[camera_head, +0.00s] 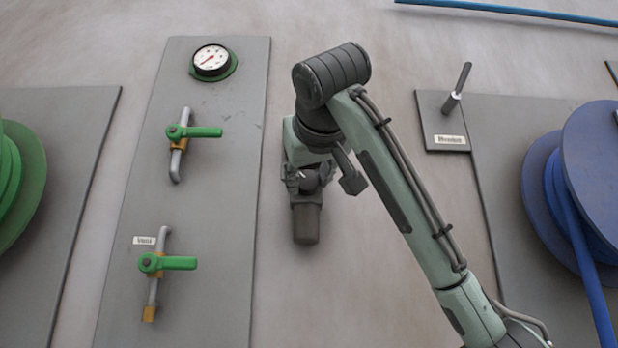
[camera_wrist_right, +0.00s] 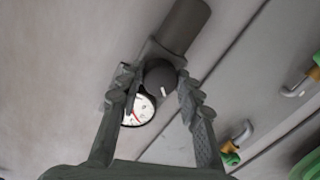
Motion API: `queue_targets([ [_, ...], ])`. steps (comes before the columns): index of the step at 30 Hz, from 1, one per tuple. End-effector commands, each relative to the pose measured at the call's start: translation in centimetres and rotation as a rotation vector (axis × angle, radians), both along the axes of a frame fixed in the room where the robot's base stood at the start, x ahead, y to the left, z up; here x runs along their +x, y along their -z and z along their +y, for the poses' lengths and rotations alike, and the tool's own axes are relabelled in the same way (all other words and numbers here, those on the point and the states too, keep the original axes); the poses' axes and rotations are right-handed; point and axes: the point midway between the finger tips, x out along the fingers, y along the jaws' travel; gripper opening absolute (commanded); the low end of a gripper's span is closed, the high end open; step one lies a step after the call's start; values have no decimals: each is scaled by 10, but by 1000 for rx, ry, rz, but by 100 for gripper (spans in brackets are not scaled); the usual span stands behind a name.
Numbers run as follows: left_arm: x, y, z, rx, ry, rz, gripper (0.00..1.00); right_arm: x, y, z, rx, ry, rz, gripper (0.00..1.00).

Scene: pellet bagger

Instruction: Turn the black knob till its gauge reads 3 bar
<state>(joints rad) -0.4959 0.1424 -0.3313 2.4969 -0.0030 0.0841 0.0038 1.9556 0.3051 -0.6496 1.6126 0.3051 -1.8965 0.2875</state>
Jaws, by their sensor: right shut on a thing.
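The black knob (camera_wrist_right: 160,76) with a white mark shows in the right wrist view, on a regulator with a dark cylinder (camera_wrist_right: 186,24). My right gripper (camera_wrist_right: 156,84) is shut on the knob, one finger on each side. Its round white gauge (camera_wrist_right: 138,110) with a red needle sits beside the knob, partly covered by a finger; its numbers are too small to read. In the head view my right gripper (camera_head: 308,180) is at the regulator, whose dark cylinder (camera_head: 306,224) hangs below; the gauge is hidden there. My left gripper is not in view.
A grey panel (camera_head: 230,170) left of the gripper carries another gauge (camera_head: 211,59) and two green-handled valves (camera_head: 200,132) (camera_head: 178,263). A small plate with a lever (camera_head: 458,87) and a blue reel (camera_head: 590,150) are to the right. A green reel (camera_head: 22,185) is at far left.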

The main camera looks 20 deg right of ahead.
Motion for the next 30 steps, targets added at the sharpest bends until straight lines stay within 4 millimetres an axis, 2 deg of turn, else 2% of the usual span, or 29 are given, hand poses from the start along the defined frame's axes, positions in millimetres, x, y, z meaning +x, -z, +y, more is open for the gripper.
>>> queue_targets([
  [3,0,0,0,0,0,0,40,0,0,0,0,0,0,6],
  [4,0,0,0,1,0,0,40,0,0,0,0,-1,0,37],
  [9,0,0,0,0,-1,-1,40,0,0,0,1,0,0,56],
  [20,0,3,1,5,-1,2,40,-6,-1,2,0,-2,-3,56],
  [23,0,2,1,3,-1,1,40,-18,-2,5,0,-3,-4,56],
  [27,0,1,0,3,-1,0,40,-49,-5,10,-3,1,-9,56],
  [30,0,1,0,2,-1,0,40,-65,-7,13,-7,4,-15,56],
])
